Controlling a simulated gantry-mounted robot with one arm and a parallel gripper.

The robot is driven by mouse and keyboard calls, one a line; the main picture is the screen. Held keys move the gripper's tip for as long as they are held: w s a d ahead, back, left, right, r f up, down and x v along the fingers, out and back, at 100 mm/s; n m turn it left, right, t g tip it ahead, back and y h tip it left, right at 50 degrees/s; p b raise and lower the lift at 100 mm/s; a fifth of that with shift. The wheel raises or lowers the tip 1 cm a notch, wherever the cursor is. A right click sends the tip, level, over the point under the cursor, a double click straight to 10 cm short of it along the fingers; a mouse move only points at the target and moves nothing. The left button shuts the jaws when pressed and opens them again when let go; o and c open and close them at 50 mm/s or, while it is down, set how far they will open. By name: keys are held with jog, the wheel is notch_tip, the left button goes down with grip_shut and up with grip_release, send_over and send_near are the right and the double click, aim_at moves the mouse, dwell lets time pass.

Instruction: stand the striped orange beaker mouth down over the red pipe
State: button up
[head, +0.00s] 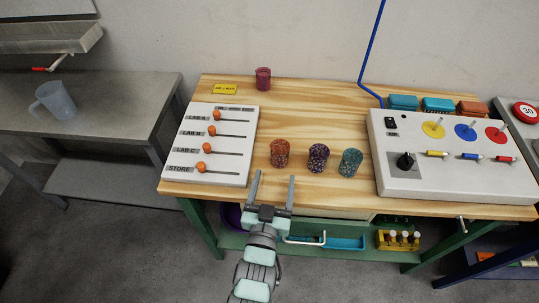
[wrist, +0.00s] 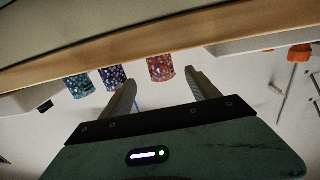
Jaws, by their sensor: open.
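The orange beaker (head: 280,153) with a dark mottled pattern stands near the table's front edge, left of a purple speckled one and a teal one. It appears mouth up; stripes cannot be made out. My gripper (head: 275,177) is open and empty, just in front of the orange beaker. In the wrist view the orange beaker (wrist: 160,68) shows beyond the fingertips, in the gap between them, not gripped. On the white panel at the right, a red disc (head: 495,135) carries a short upright pipe (head: 503,127), small in view, right of similar blue and yellow ones.
The purple beaker (head: 318,157) and teal beaker (head: 350,162) stand close to the right. A magenta beaker (head: 263,78) is at the back. A slider board (head: 225,115) lies left; the white panel (head: 400,183) has a knob and levers. A blue cable (head: 371,55) rises behind.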

aim_at(279, 158)
jog(key=w, duration=0.3)
jog(key=w+b, duration=0.1)
jog(key=shift+w+d, duration=0.3)
jog(key=shift+d, duration=0.1)
jog(key=shift+w+r+b, duration=0.2)
jog(key=shift+w+b, duration=0.15)
jog(key=shift+w, duration=0.3)
jog(key=w, duration=0.2)
jog(key=w+b, duration=0.1)
jog(key=w, duration=0.1)
jog(key=shift+d+r, duration=0.2)
jog(key=shift+c, duration=0.2)
jog(key=c, duration=1.4)
